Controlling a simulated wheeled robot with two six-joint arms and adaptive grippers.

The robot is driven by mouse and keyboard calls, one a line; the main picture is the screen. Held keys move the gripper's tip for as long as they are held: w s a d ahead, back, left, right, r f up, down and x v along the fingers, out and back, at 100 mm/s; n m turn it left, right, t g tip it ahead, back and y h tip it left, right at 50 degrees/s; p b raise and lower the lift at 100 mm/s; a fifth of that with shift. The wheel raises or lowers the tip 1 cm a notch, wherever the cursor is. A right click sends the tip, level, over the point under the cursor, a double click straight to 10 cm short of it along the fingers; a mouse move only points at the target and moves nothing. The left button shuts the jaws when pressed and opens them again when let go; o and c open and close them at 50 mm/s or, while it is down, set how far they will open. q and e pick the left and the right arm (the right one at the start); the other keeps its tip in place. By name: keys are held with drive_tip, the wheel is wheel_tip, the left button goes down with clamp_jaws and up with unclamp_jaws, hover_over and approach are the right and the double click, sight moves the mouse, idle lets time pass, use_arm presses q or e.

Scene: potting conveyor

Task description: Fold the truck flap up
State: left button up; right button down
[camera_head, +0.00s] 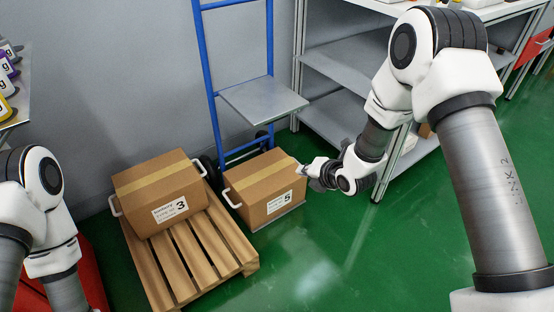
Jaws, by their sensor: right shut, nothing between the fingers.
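The blue hand truck (212,75) stands upright against the grey wall. Its grey metal flap (262,101) sticks out roughly level from the frame, above a cardboard box labelled 5 (268,190). That box rests at the truck's foot, on a plate of which only an edge shows. My right gripper (304,171) is shut and empty, at the box's upper right corner, lower than the flap and apart from it. I cannot tell whether it touches the box. My left arm shows at the left edge; its gripper is out of view.
A wooden pallet (188,254) left of the truck carries a cardboard box labelled 3 (161,187). A grey shelf unit (336,62) stands right of the truck. Bottles stand on a shelf at the far left. Green floor (330,240) is clear in front.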

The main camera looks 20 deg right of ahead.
use_arm(q)
wheel_tip(320, 180, down, 12)
drive_tip(key=b, duration=0.8)
use_arm(e)
drive_tip(key=w+a+f+n+t+y+p, duration=0.2)
drive_tip(key=w+n+t+p, duration=0.2)
drive_tip(key=w+n+p, duration=1.05)
use_arm(q)
wheel_tip(320, 180, up, 9)
drive_tip(key=b, duration=0.5)
drive_tip(key=shift+w+d, duration=0.15)
drive_tip(key=shift+d, duration=0.05)
use_arm(e)
drive_tip(key=w+r+m, duration=0.1)
drive_tip(key=w+r, duration=0.1)
drive_tip(key=w+r+m, duration=0.1)
drive_tip(key=r, duration=0.1)
drive_tip(key=shift+w+a+r, duration=0.2)
drive_tip(key=shift+w+r, duration=0.15)
use_arm(q)
drive_tip(key=shift+r, duration=0.1)
use_arm(e)
drive_tip(key=shift+r+g, duration=0.15)
drive_tip(key=shift+g, duration=0.15)
